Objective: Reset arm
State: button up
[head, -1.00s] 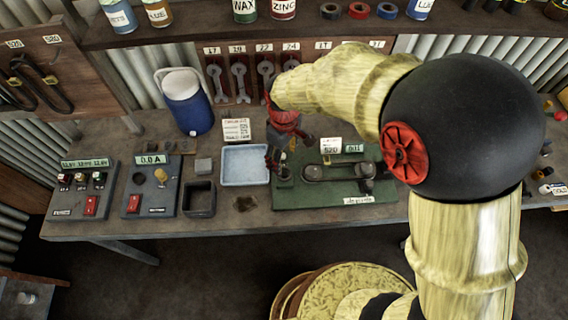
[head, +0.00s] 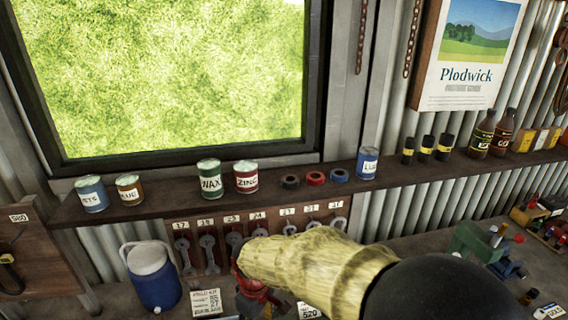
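My arm reaches in from the lower right in the head view, with a pale wood-like link and a black joint. My gripper (head: 257,300) is the red part at the end of the arm, low in the picture in front of the wrench rack. Its fingers are mostly cut off by the lower edge and hidden by the arm, so I cannot see whether it is open or holds anything.
A shelf (head: 270,200) above the bench carries cans, tape rolls and bottles. Wrenches hang on a numbered rack (head: 207,267) below it. A blue-and-white jug (head: 154,283) stands left of my gripper. A green vise (head: 480,245) stands at the right. A window (head: 170,75) fills the upper left.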

jog(key=s+d+r+m+t+b, duration=0.2)
jog(key=s+d+r+m+b, duration=0.1)
jog(key=d, duration=0.6)
jog(key=s+d+r+m+t+b, duration=0.1)
jog(key=s+d+r+m+b, duration=0.2)
jog(key=d, duration=0.6)
jog(key=s+d+r+m+t+b, duration=0.2)
jog(key=s+d+m+b, duration=0.3)
jog(key=s+d, duration=0.3)
jog(key=shift+d+r+m+t, duration=0.3)
jog(key=shift+d+r+m, duration=0.15)
jog(key=shift+r+m, duration=0.2)
jog(key=shift+r, duration=0.1)
